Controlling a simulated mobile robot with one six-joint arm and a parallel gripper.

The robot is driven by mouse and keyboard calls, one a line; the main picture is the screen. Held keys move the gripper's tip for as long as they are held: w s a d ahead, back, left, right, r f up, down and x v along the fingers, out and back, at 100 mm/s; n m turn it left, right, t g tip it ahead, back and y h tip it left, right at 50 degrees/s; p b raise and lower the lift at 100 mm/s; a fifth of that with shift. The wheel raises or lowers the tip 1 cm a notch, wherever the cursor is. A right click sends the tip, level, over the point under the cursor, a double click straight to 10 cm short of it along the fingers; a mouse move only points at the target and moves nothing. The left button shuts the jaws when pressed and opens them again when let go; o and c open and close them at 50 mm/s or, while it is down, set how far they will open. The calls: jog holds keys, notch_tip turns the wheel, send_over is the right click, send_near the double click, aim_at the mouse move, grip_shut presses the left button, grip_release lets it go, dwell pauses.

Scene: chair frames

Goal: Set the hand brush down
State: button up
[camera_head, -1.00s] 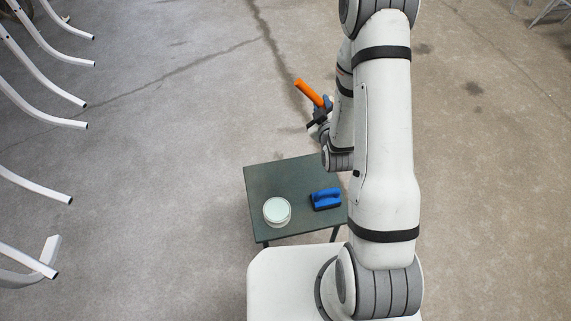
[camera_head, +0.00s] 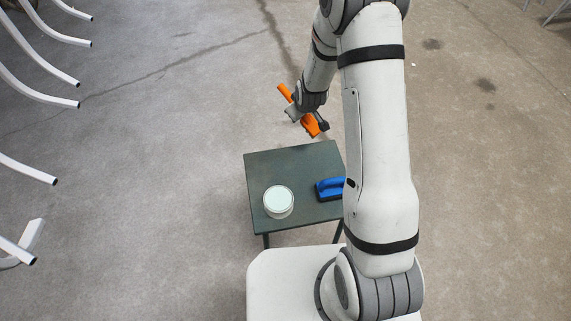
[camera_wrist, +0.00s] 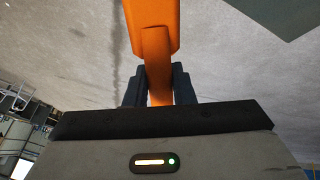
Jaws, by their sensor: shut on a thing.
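The orange hand brush (camera_head: 311,126) is held by my gripper (camera_head: 298,110) in the air, beyond the far edge of the small dark green table (camera_head: 275,166). Its orange ends show on both sides of the jaws, and it is tilted. In the wrist view the brush's orange handle (camera_wrist: 155,55) runs between the two dark fingers of my gripper (camera_wrist: 159,86), which are shut on it. The bristles cannot be made out. The table's corner (camera_wrist: 280,12) shows at the top right of the wrist view.
A round white-lidded tub (camera_head: 278,200) stands on the table's near left. A blue block with a dark base (camera_head: 329,189) lies at its right, partly hidden by my arm. The table's far half is clear. White chair frames (camera_head: 40,70) stand at the left.

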jog(key=s+a+g+b, duration=0.1)
jog(key=a, duration=0.1)
jog(key=s+a+g+b, duration=0.1)
jog(key=a+g+b, duration=0.1)
jog(key=s+a+g+b, duration=0.1)
jog(key=a+g, duration=0.1)
jog(key=shift+f+y, duration=0.4)
grip_shut()
jog(key=shift+g, duration=0.4)
jog(key=f, duration=0.3)
jog(key=f+b, duration=0.1)
jog(key=f, duration=0.2)
jog(key=s+a+f+b, duration=0.1)
jog(key=f, duration=0.2)
jog(key=shift+f, duration=0.15)
jog(key=o, duration=0.9)
grip_release()
jog(key=shift+o, duration=0.2)
